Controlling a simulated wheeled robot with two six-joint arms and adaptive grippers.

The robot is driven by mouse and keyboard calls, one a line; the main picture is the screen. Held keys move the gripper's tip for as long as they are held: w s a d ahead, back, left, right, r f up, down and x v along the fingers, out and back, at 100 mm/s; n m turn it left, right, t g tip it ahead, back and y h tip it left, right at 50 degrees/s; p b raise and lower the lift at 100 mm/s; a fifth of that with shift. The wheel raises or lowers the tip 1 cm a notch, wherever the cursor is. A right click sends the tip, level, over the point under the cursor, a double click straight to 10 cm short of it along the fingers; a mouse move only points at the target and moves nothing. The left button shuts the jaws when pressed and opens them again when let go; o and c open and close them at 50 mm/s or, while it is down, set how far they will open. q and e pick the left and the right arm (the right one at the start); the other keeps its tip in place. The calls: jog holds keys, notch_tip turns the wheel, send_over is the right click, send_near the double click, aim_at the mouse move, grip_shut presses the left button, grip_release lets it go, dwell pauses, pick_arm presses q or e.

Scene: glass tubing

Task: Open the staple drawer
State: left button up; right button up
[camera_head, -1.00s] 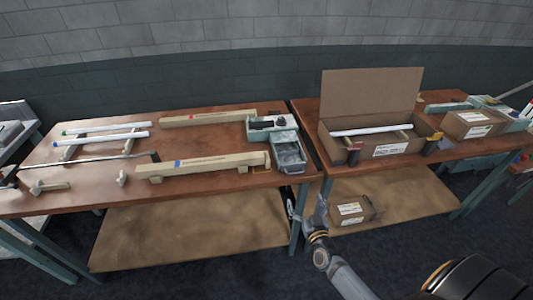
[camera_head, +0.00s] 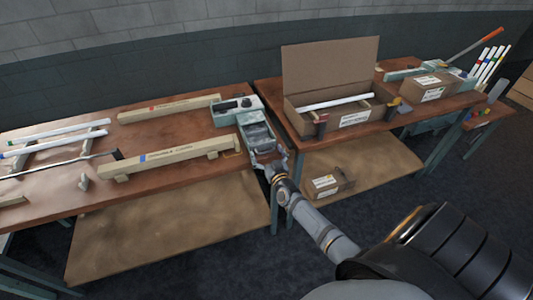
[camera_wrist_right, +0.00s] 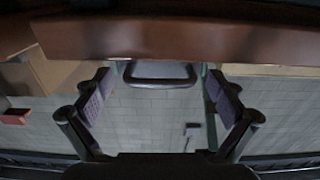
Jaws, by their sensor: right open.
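A grey-green drawer unit (camera_head: 236,110) stands on the left table near its right end, with a dark item on top. Its staple drawer (camera_head: 257,136) faces the front edge; how far it stands out is hard to tell. My right gripper (camera_head: 269,161) is at the drawer's front by the table edge. In the right wrist view a grey loop-shaped handle (camera_wrist_right: 160,80) lies between the spread fingers of the right gripper (camera_wrist_right: 158,92). The fingers show gaps on both sides of it. My left gripper is not in view.
A long beige box (camera_head: 170,158) lies left of the drawer on the left table (camera_head: 60,190). An open cardboard box (camera_head: 330,70) stands on the right table. A small carton (camera_head: 325,186) sits on the lower shelf. There is a narrow gap between the tables.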

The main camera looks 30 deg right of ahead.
jog(key=shift+c, duration=1.1)
jog(key=c, duration=1.4)
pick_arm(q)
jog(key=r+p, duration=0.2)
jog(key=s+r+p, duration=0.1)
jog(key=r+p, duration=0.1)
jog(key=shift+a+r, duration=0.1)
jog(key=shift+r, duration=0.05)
pick_arm(e)
jog(key=v, duration=0.9)
jog(key=o, duration=1.6)
